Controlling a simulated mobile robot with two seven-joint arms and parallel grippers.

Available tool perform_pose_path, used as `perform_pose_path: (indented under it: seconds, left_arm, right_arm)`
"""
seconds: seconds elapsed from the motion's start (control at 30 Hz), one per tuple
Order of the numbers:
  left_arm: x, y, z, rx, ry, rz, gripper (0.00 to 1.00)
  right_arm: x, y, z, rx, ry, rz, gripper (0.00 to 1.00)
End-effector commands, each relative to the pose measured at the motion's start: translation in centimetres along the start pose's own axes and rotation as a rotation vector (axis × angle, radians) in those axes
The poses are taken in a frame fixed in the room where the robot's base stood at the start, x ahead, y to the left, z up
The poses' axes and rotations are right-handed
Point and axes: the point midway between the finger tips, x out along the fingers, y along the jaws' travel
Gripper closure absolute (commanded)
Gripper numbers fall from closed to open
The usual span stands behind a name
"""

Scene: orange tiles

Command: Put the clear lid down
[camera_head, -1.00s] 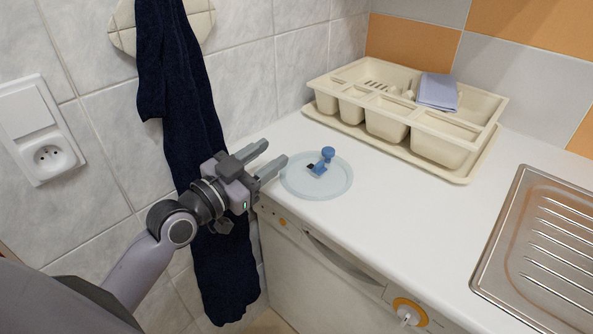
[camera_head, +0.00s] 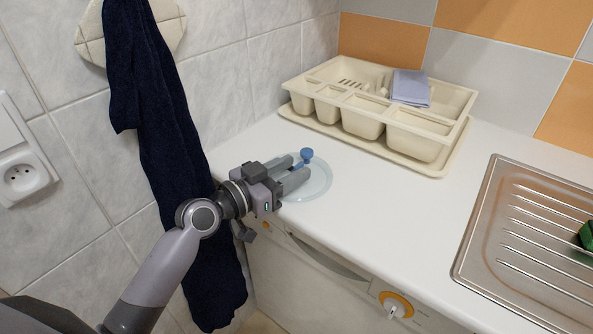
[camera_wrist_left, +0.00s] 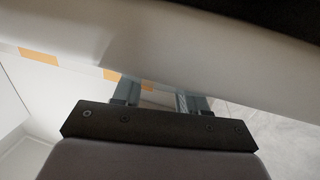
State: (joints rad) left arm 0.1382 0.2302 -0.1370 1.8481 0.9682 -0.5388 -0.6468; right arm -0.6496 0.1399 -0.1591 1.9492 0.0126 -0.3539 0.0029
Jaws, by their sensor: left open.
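The clear lid (camera_head: 317,184) is a pale, see-through disc lying flat on the white counter near its front left edge. Whether a finger touches the knob I cannot tell. The gripper and fingers hide the left part of the lid. In the left wrist view the open fingers (camera_wrist_left: 158,98) show no clear object between them. My right gripper is not in view.
A cream dish rack (camera_head: 378,108) with a folded lilac cloth (camera_head: 410,88) stands at the back. A steel drainer (camera_head: 530,225) is at right, with a green thing (camera_head: 587,235) at the picture edge. A dark blue towel (camera_head: 165,140) hangs beside my left arm. The counter's middle is clear.

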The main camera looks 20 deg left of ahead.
Motion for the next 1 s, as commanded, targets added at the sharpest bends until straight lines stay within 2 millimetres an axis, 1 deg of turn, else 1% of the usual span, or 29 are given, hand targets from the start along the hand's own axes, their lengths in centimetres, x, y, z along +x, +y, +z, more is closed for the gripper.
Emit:
perform_pose_path:
  seconds: [0.23, 0.27, 0.3, 0.37, 0.4, 0.77, 0.87, 1.0]
  left_arm:
    - [0.2, 0.0, 0.0, 0.001, -0.001, 0.000, 0.58]
    - [0.2, 0.0, 0.0, 0.001, -0.001, 0.000, 0.61]
    - [0.2, 0.0, 0.0, 0.001, -0.001, 0.000, 0.74]
    - [0.2, 0.0, 0.0, 0.001, -0.001, -0.001, 0.94]
    - [0.2, 0.0, 0.0, 0.001, -0.001, -0.001, 1.00]
    - [0.1, 0.0, -0.1, 0.001, 0.001, -0.001, 1.00]
    - [0.1, 0.0, -0.5, 0.002, 0.002, -0.001, 1.00]
    - [0.1, 0.0, -1.8, 0.004, 0.003, 0.000, 1.00]
  right_arm:
    - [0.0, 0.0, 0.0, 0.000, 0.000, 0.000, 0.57]
    - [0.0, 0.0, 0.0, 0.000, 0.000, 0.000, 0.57]
    - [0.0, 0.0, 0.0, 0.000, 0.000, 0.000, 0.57]
    - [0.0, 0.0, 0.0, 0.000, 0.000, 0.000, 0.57]
    - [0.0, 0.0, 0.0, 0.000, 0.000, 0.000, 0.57]
    - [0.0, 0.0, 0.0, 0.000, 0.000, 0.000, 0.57]
    - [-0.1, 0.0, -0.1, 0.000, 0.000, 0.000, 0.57]
    - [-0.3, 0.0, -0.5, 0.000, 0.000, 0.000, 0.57]
